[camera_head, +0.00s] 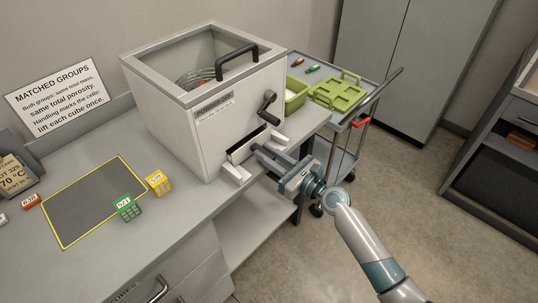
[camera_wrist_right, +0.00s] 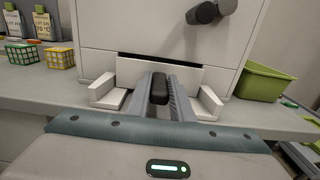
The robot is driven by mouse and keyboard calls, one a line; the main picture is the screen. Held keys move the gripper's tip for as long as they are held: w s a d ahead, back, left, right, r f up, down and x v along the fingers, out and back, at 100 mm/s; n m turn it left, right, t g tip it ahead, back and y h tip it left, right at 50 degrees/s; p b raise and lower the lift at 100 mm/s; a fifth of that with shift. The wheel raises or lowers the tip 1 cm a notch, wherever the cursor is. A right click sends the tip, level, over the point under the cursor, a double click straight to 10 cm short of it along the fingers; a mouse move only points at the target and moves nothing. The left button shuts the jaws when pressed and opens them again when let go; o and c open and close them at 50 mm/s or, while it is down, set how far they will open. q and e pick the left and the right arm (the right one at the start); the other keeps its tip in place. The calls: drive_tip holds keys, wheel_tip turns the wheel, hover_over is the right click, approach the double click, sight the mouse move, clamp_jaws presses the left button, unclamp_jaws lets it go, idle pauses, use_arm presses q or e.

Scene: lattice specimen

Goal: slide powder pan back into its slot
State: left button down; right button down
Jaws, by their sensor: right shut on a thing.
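The powder pan's pale front (camera_wrist_right: 188,76) shows low on the white machine (camera_head: 205,128), below a dark slot gap (camera_wrist_right: 150,57). In the head view the slot (camera_head: 262,138) is a dark strip, and the fingers partly cover the pan. My right gripper (camera_head: 268,155) reaches in from the right, in front of the pan. In the wrist view its fingers (camera_wrist_right: 160,88) are shut on the pan's black handle (camera_wrist_right: 159,88). White L-shaped pieces stand left (camera_wrist_right: 107,92) and right (camera_wrist_right: 208,104) of the fingers. How deep the pan sits is unclear. My left gripper is out of view.
A black crank (camera_head: 268,107) juts from the machine's front above the slot. A green cube (camera_head: 126,207) and yellow cube (camera_head: 159,183) sit by a grey mat (camera_head: 92,203) on the bench. A cart (camera_head: 345,118) with green bins stands right. Floor beyond the arm is clear.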

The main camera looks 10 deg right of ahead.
sight(274, 159)
drive_tip(key=c, duration=2.5)
unclamp_jaws()
drive_tip(key=shift+x, duration=1.05)
drive_tip(key=shift+c, duration=0.2)
drive_tip(key=o, duration=1.5)
drive_tip(key=shift+o, duration=0.2)
drive_tip(key=shift+s+d, duration=0.1)
drive_tip(key=shift+s, duration=0.05)
drive_tip(key=shift+p+v, duration=0.3)
drive_tip(key=shift+v, duration=2.05)
